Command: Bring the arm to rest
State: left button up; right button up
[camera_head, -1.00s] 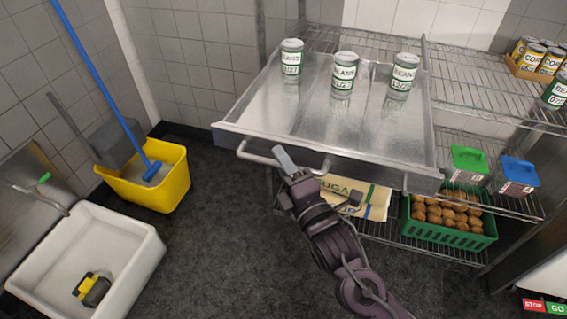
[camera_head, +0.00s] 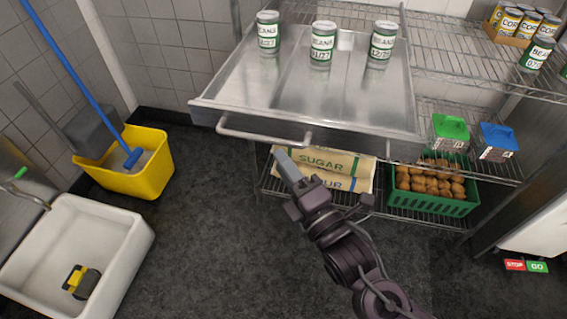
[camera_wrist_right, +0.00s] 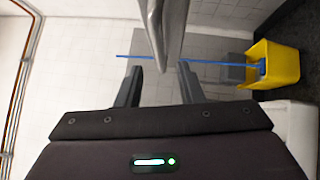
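My right arm comes in from the bottom of the head view. Its gripper (camera_head: 290,170) is just below the handle (camera_head: 262,133) of the pulled-out metal drawer, apart from it as far as I can tell. In the right wrist view the two fingers of this gripper (camera_wrist_right: 159,84) stand apart with nothing gripped between them. A grey metal edge (camera_wrist_right: 166,30) shows beyond the fingers. The drawer (camera_head: 240,85) holds three upright bean cans (camera_head: 322,45) in a row near its back. My left gripper is in neither view.
A yellow mop bucket (camera_head: 150,180) and white basin (camera_head: 75,250) stand left. The dark floor between is clear.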

jog(key=w+d+f+m+g+h+p, duration=0.1)
jog(key=w+d+f+m+h, duration=0.15)
jog(key=f, duration=0.65)
jog(key=w+d+f+m+g+h+p, duration=0.1)
jog(key=w+d+f+m+g+h, duration=0.15)
jog(key=f, duration=0.65)
jog(key=s+d+f+m+g+h, duration=0.1)
jog(key=s+d+f+m, duration=0.2)
jog(key=f, duration=0.6)
jog(key=s+d+f+m+g+h, duration=0.1)
jog(key=d+f+m+g, duration=0.15)
jog(key=d+f, duration=0.4)
jog(key=s+d+f+m+g+h+p, duration=0.1)
jog(key=s+d+f+m+g, duration=0.15)
jog(key=s+f, duration=0.45)
jog(key=s+d+f+m+g+h+p, duration=0.1)
jog(key=s+d+f+m, duration=0.15)
jog(key=s+f, duration=0.45)
jog(key=s+f+m+g, duration=0.3)
jog(key=s+f, duration=0.2)
jog(key=s, duration=0.5)
jog(key=s+f+m+g+p, duration=0.1)
jog(key=s+f+m+g, duration=0.2)
jog(key=s+f, duration=0.3)
jog(key=s+m, duration=0.1)
jog(key=s, duration=0.3)
jog(key=shift+d, duration=0.1)
